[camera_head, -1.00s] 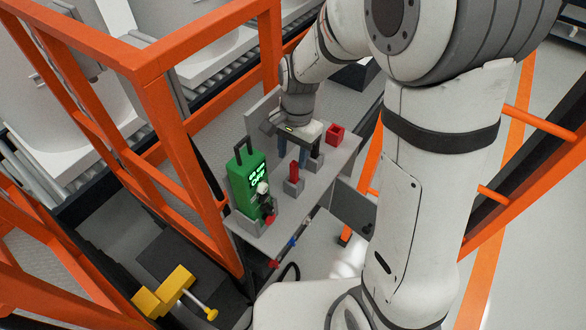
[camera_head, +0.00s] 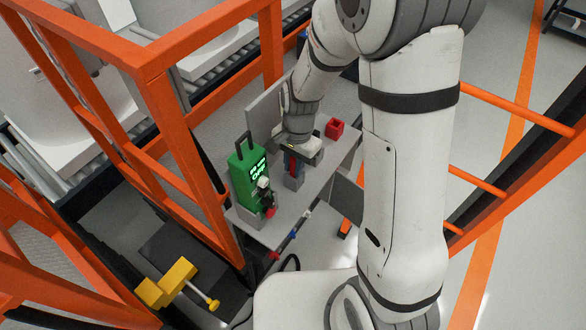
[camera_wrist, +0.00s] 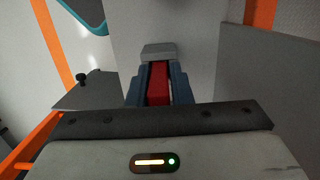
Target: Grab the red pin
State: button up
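The red pin (camera_wrist: 158,83) stands between the two blue fingers of my gripper (camera_wrist: 160,88) in the wrist view. It lies nearer the left finger, and a narrow dark strip shows beside the right finger. The fingers look open around it, not clearly pressed on it. A grey block (camera_wrist: 158,51) lies at the pin's far end. In the head view my gripper (camera_head: 293,163) is low over the grey table (camera_head: 288,205), and a sliver of the red pin (camera_head: 292,162) shows between the fingers above its grey block (camera_head: 294,182).
A green device (camera_head: 246,174) with a lit display stands to the left on the table. A red open box (camera_head: 334,128) is at the right rear. An orange frame (camera_head: 165,110) rises close on the left. A yellow part (camera_head: 178,273) lies lower left.

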grip_shut()
